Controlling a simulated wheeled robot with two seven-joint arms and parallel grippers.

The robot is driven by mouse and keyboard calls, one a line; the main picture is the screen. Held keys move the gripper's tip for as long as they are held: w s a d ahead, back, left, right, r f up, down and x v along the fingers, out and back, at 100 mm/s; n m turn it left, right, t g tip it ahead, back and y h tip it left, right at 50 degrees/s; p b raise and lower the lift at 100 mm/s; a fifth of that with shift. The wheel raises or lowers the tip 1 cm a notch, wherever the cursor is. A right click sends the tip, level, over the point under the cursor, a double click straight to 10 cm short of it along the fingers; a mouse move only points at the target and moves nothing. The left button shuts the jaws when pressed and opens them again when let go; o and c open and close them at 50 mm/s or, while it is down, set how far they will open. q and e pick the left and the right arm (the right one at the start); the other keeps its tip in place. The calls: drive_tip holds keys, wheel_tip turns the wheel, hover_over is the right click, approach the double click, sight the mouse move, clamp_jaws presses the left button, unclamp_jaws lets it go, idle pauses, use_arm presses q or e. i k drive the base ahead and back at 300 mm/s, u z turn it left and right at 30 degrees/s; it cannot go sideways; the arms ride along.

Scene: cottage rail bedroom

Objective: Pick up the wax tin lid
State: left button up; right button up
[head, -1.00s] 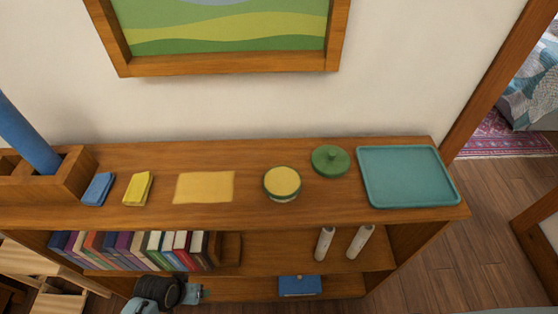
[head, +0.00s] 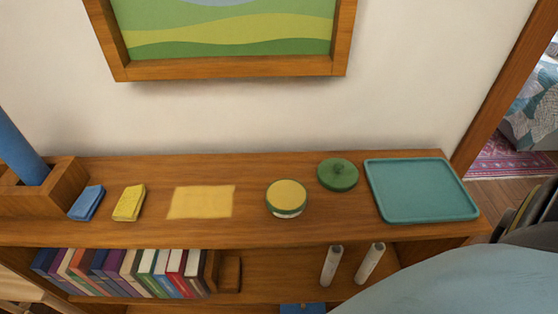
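Lid and tin are apart. Neither gripper's fingers show in the head view. A large pale blue part of my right arm fills the lower right corner, with dark parts at the right edge, and nothing of mine touches the lid.
A teal tray (head: 421,190) sits right of the lid. A yellow cloth (head: 202,202), a yellow sponge (head: 129,203), a blue one (head: 87,203) and a wooden box (head: 62,190) are to the left. Books (head: 125,273) and two white cylinders (head: 367,262) stand below. A picture frame (head: 230,70) hangs above.

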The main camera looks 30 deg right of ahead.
sight(336, 174)
drive_tip(key=u, duration=0.8)
drive_tip(key=k, duration=0.9)
drive_tip(key=z, duration=0.8)
